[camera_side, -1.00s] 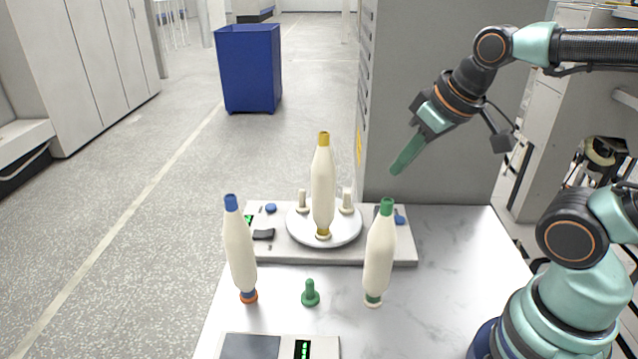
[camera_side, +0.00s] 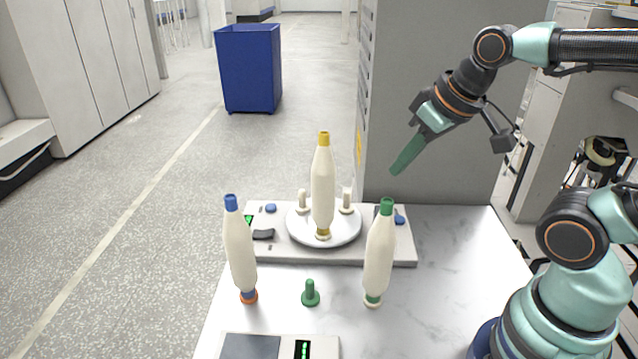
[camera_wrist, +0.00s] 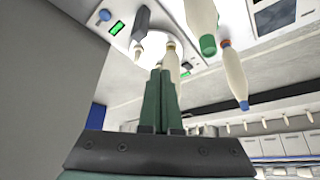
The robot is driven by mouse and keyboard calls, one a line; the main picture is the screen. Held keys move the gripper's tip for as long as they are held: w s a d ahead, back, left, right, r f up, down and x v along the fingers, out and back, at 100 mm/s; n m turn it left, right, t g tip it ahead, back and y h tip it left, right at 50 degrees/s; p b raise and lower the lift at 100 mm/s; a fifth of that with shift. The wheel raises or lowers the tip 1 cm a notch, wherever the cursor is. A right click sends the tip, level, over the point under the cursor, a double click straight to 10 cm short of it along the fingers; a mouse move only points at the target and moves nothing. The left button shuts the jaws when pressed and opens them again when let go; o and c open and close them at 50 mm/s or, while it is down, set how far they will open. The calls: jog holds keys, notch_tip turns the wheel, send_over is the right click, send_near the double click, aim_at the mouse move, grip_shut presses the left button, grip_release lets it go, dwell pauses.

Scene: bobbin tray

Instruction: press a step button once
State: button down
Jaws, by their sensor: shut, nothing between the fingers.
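Two blue buttons sit on the grey tray base (camera_side: 290,250): one at its back left (camera_side: 271,208), one at its right (camera_side: 399,220). One blue button also shows at the top left of the wrist view (camera_wrist: 104,14). A white round turntable (camera_side: 350,232) on the base carries an upright cream bobbin with a yellow top (camera_side: 323,190). My gripper (camera_side: 395,172) hangs in the air above and behind the right side of the base, clear of both buttons. Its green fingers (camera_wrist: 160,75) are closed together and empty.
A blue-topped bobbin (camera_side: 240,255) and a green-topped bobbin (camera_side: 379,260) stand in front of the base, with a small green peg (camera_side: 310,293) between them. A scale (camera_side: 250,346) lies at the front. The table's right side is clear. A grey cabinet (camera_side: 440,130) stands behind.

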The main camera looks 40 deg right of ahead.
jog(key=m+g, duration=0.6)
jog(key=m, duration=2.1)
send_over(399, 218)
notch_tip(399, 218, down, 7)
jog(key=shift+f, duration=0.2)
jog(key=shift+f, duration=0.15)
notch_tip(399, 218, down, 14)
jog(key=shift+r, duration=0.1)
